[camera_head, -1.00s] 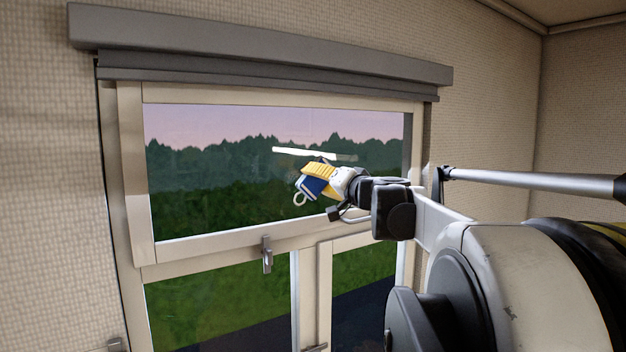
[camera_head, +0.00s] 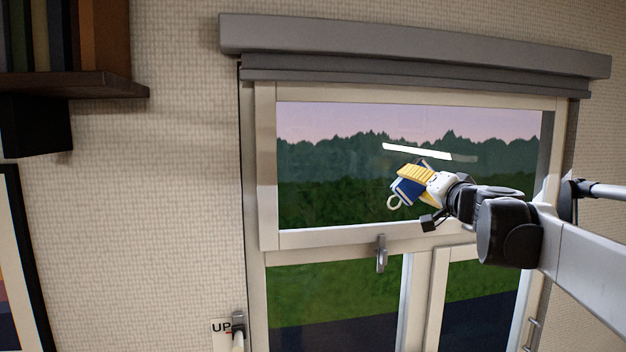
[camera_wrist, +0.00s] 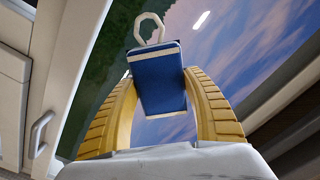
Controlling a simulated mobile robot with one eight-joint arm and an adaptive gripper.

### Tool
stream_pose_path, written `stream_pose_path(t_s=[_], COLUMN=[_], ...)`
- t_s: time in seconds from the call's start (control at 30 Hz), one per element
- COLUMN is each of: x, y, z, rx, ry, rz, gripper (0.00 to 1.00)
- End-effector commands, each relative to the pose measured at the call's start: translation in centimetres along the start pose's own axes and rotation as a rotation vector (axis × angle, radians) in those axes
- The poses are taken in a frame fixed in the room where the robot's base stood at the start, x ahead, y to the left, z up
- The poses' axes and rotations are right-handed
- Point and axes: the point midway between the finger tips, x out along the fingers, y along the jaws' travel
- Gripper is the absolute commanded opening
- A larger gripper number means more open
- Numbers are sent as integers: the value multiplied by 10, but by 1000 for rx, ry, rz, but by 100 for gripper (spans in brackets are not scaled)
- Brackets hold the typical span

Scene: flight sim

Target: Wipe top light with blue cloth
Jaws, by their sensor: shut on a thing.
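The top light (camera_head: 330,160) is the upper pane of the window in the head view, with dark trees and pink sky behind the glass. My gripper (camera_head: 412,180) has yellow fingers and is in front of the middle of this pane. It is shut on the blue cloth (camera_head: 407,192), a folded blue block with a pale loop. In the wrist view the blue cloth (camera_wrist: 160,85) sits between both yellow fingers, with its loop pointing away. I cannot tell whether the cloth touches the glass.
A grey blind box (camera_head: 400,50) runs above the window. A latch (camera_head: 381,253) sits on the frame below the pane. A shelf with books (camera_head: 75,85) and a framed picture (camera_head: 25,270) are on the left.

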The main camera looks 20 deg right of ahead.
Motion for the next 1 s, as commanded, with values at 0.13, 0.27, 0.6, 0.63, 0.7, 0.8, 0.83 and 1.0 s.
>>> stream_pose_path(t_s=[0.13, 0.27, 0.6, 0.63, 0.7, 0.8, 0.83, 1.0], x=[0, 0, -21, -24, -32, -43, -46, -59], y=[-6, -6, -6, -6, -6, -6, -6, -6], z=[6, 6, 5, 5, 5, 4, 4, 5], rx=[0, 0, 0, 0, 0, 0, 0, 0], ry=[0, 1, 2, 2, 2, 2, 2, 1], rz=[0, 1, 1, 2, 2, 2, 2, 1], gripper=[33, 33, 33, 33, 33, 33, 33, 33])
